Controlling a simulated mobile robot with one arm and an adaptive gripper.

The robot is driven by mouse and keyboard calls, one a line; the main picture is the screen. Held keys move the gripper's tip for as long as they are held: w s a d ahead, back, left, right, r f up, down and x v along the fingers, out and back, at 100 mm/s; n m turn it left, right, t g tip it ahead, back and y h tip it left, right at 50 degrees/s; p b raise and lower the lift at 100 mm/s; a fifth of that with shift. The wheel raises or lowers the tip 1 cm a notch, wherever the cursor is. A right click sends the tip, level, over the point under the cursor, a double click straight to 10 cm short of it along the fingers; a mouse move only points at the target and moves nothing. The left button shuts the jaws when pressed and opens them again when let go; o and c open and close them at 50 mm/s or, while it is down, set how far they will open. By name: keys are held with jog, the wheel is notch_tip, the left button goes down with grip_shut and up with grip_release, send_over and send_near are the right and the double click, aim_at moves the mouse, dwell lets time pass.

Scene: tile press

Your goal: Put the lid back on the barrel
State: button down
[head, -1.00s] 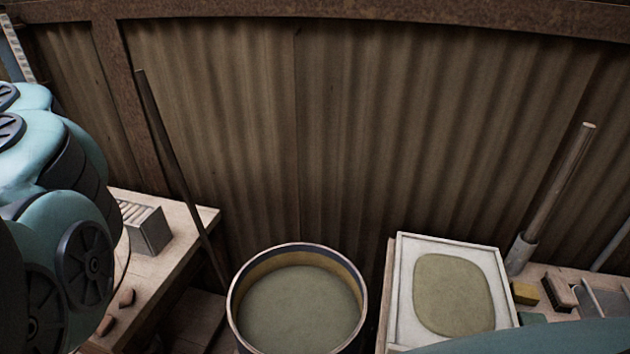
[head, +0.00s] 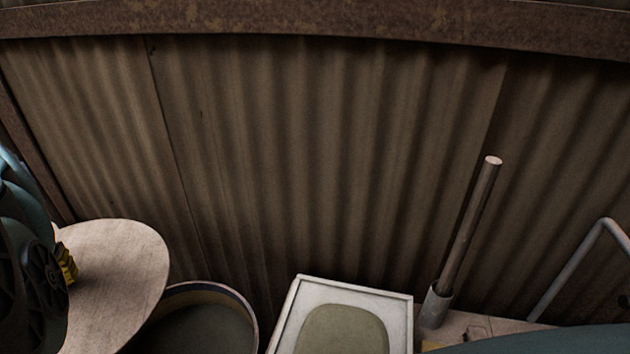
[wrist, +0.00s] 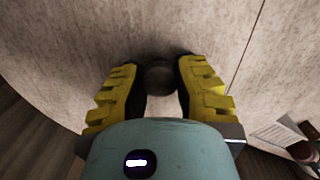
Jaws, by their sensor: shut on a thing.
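The lid (head: 115,270) is a large, pale round disc at the lower left of the head view. Its face fills most of the wrist view (wrist: 60,60). My gripper (wrist: 160,78) is shut on the dark round knob of the lid, with a yellow finger on each side. In the head view part of a yellow finger shows at the lid's left edge. The barrel (head: 246,311) is round and open, with grey-green contents, just right of the lid. The lid hides the barrel's left part, and the frame cuts off its front.
A white-framed tray (head: 408,315) with a grey-green slab stands right of the barrel. Behind it a wooden handle (head: 468,225) rises from a holder. A bent grey pipe (head: 575,265) is at the far right. A corrugated wall (head: 300,150) closes off the back.

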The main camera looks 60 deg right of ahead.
jog(key=s+d+f+m+b, duration=0.1)
jog(key=s+d+f+b, duration=0.2)
jog(key=f, duration=0.5)
jog(key=s+d+f+m+b, duration=0.2)
jog(key=d+f+b, duration=0.3)
jog(key=f, duration=0.4)
jog(key=s+d+f+m+b, duration=0.2)
jog(key=s+d+f+b, duration=0.2)
jog(key=f, duration=0.5)
jog(key=shift+s+f, duration=0.15)
jog(key=shift+s, duration=0.4)
jog(key=shift+f, duration=0.1)
dwell(1.0)
jog(key=shift+c, duration=1.1)
grip_release()
